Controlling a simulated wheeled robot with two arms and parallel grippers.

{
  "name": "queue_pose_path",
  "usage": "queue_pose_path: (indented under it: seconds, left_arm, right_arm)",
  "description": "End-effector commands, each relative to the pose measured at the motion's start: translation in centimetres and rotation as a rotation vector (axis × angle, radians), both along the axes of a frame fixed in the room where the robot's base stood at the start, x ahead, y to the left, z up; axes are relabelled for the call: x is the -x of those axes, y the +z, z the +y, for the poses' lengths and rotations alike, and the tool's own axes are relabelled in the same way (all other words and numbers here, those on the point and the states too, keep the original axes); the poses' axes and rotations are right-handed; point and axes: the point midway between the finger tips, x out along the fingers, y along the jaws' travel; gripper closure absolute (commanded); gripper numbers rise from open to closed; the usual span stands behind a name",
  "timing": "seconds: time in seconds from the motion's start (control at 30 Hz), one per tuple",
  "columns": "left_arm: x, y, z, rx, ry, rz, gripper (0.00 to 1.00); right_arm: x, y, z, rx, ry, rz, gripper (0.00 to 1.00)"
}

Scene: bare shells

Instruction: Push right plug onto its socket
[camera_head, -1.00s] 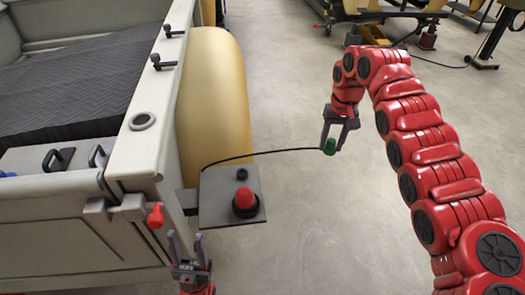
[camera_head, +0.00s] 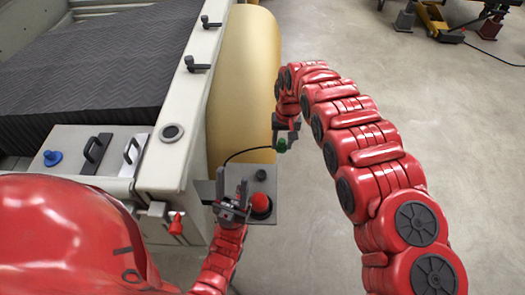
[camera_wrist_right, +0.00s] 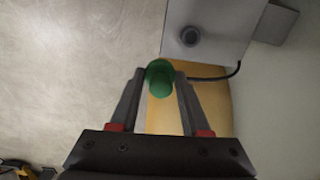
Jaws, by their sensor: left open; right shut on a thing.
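A green plug (camera_head: 281,146) is held between the fingers of my right gripper (camera_head: 286,135), just beyond the far right corner of a grey plate (camera_head: 268,187). In the right wrist view the green plug (camera_wrist_right: 160,76) sits between the fingertips, apart from the plate. A dark round socket (camera_head: 261,175) is on the plate; it also shows in the wrist view (camera_wrist_right: 190,36), beyond the plug. A red plug (camera_head: 260,202) stands upright on a dark base nearer on the plate. My left gripper (camera_head: 232,184) is open and empty over the plate's left part, beside the red plug.
A black cable (camera_head: 240,154) runs from the green plug toward the plate's left side. A pale vehicle-like body wall (camera_head: 178,150) and yellow rounded fender (camera_head: 240,80) stand left and behind. A red knob (camera_head: 176,226) sticks out below the wall.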

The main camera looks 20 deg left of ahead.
Motion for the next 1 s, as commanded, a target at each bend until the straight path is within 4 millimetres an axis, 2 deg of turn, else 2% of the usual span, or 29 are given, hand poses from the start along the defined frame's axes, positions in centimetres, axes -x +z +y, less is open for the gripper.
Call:
queue_pose_path:
  seconds: [0.03,0.1,0.27,0.57,1.0]
  left_arm:
    - [0.0,0.4,0.0,0.000,0.000,0.000,0.50]
    - [0.0,0.6,0.0,0.000,0.000,0.000,0.50]
    - [0.0,0.7,0.0,0.000,0.000,0.000,0.50]
    - [0.0,0.3,0.0,0.000,0.000,0.000,0.50]
    - [0.0,-1.7,0.0,0.000,0.000,0.000,0.50]
  right_arm:
    - [1.5,-0.7,1.7,0.006,0.031,0.006,1.00]
    - [2.8,-1.6,3.2,0.008,0.058,0.004,1.00]
    - [4.7,-2.9,4.9,0.013,0.092,0.004,1.00]
    - [4.9,-4.3,5.1,0.013,0.097,0.004,1.00]
    - [4.9,-8.8,5.0,0.013,0.098,0.005,1.00]
